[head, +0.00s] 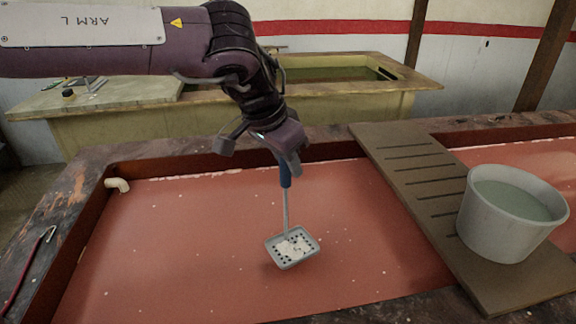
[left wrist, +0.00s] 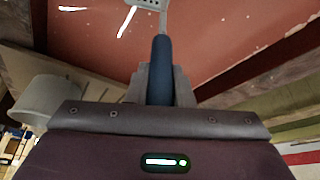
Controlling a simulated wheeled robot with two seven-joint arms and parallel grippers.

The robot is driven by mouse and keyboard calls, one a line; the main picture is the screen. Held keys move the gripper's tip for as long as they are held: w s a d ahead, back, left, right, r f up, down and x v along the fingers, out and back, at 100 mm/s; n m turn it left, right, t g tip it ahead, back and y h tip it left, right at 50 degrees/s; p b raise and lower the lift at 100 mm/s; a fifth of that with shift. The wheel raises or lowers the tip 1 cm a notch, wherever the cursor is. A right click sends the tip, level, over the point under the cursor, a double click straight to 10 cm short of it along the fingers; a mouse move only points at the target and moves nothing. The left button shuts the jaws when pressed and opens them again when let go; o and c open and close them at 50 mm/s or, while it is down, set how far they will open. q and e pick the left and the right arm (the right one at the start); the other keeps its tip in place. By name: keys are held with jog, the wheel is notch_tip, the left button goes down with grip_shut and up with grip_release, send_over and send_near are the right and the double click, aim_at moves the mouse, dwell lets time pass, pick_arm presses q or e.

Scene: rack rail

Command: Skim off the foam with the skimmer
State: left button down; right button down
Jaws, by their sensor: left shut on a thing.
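The skimmer (head: 285,214) has a blue handle, a thin grey shaft and a square grey perforated pan. My left gripper (head: 287,166) is shut on the blue handle, which also shows between the fingers in the left wrist view (left wrist: 161,72). The skimmer hangs pan down over the reddish liquid (head: 180,255) in the tank. White foam bits (head: 293,246) lie in the pan. I cannot tell whether the pan touches the liquid. Small white foam flecks are scattered on the surface, with a thin pale line along the far wall. My right gripper is not in view.
A grey bucket (head: 490,232) of greenish liquid stands on a slotted board (head: 408,178) across the tank, to the right of the skimmer. A white pipe stub (head: 117,184) juts from the left wall. A red-handled hook (head: 32,262) lies on the left rim. Another tank (head: 340,100) stands behind.

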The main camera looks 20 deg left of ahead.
pick_arm(q)
jog(key=shift+r+p, duration=2.6)
jog(key=shift+r, duration=1.9)
jog(key=shift+a+f, duration=0.1)
